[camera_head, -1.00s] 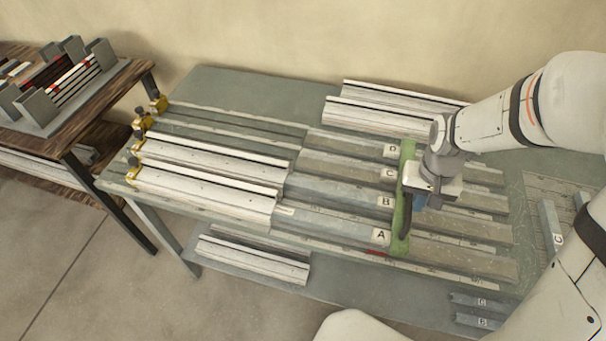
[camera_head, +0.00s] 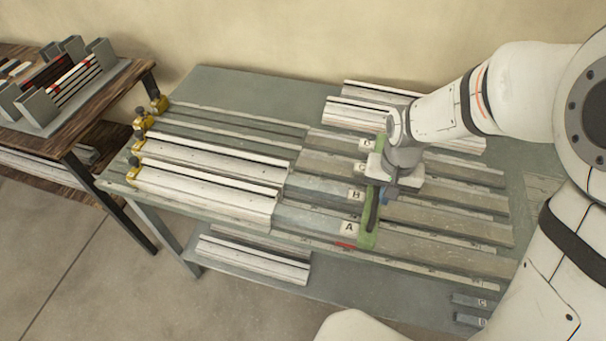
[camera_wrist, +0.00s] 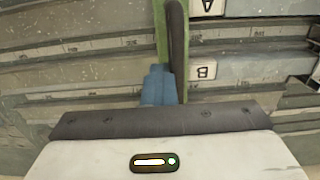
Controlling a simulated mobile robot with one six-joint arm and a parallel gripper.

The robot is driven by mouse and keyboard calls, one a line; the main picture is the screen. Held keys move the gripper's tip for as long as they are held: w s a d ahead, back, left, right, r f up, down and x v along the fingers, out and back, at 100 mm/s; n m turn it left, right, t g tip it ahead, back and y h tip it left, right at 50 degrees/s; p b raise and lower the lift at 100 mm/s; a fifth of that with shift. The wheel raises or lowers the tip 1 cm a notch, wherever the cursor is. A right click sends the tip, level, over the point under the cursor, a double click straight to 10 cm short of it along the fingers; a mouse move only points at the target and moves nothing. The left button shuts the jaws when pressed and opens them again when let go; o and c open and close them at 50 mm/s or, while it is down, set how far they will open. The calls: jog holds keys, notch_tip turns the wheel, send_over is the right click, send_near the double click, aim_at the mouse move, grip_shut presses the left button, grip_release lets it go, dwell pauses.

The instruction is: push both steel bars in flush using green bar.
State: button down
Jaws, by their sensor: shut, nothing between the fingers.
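The green bar (camera_head: 368,238) stands crosswise over the rails, with a black handle (camera_wrist: 176,45) along it. Steel bar A (camera_head: 315,220) and steel bar B (camera_head: 325,190) lie in the two front rails, left of the green bar. Their labelled right ends are at or close to it; exact contact is unclear. Their left ends meet the white profiles (camera_head: 205,190), and part of each bar still shows outside. My gripper (camera_wrist: 158,85) is shut and empty, its blue fingers beside the black handle, on the right side of the green bar in the head view.
Yellow clamps (camera_head: 134,170) stand at the profiles' left ends. Spare white profiles (camera_head: 365,112) lie at the back, others (camera_head: 250,262) on the lower shelf. A wooden table with a rack (camera_head: 35,125) is at far left. The rails right of the green bar are clear.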

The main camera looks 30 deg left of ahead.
jog(key=s+a, duration=0.4)
jog(key=a, duration=1)
jog(key=shift+a, duration=0.25)
dwell(0.5)
jog(key=shift+s+a+p, duration=0.25)
jog(key=shift+a+p, duration=0.05)
jog(key=shift+a, duration=0.2)
dwell(0.5)
jog(key=shift+d, duration=0.15)
notch_tip(320, 180, up, 7)
jog(key=d+p, duration=0.1)
jog(key=p, duration=0.3)
jog(key=shift+w, duration=0.25)
dwell(0.3)
jog(key=shift+d, duration=0.1)
dwell(0.3)
